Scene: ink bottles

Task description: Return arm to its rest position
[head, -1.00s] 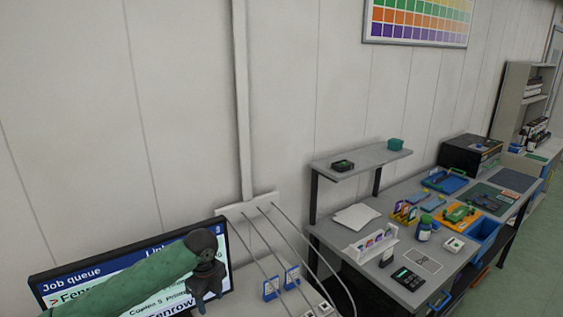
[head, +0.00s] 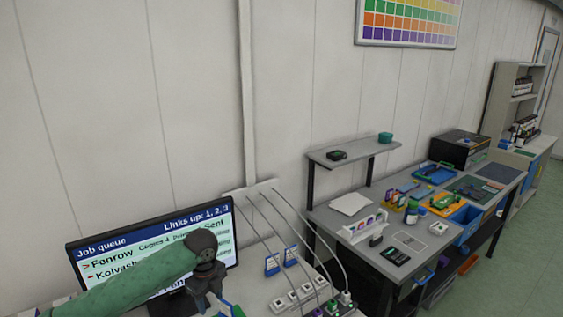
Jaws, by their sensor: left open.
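My left gripper (head: 211,294) is in the lower part of the head view, at the end of my green-sleeved left arm (head: 143,285). It points down in front of the monitor and hangs over the near table. Its fingers look empty, though they are small and dark here. My right gripper is not in view.
A job queue monitor (head: 219,218) stands behind my left arm. Cables run from a wall plate (head: 250,188) to a row of sockets (head: 292,297) right of the gripper. Two blue tags (head: 272,265) stand there. A grey workbench (head: 335,222) with bottles and trays is farther right.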

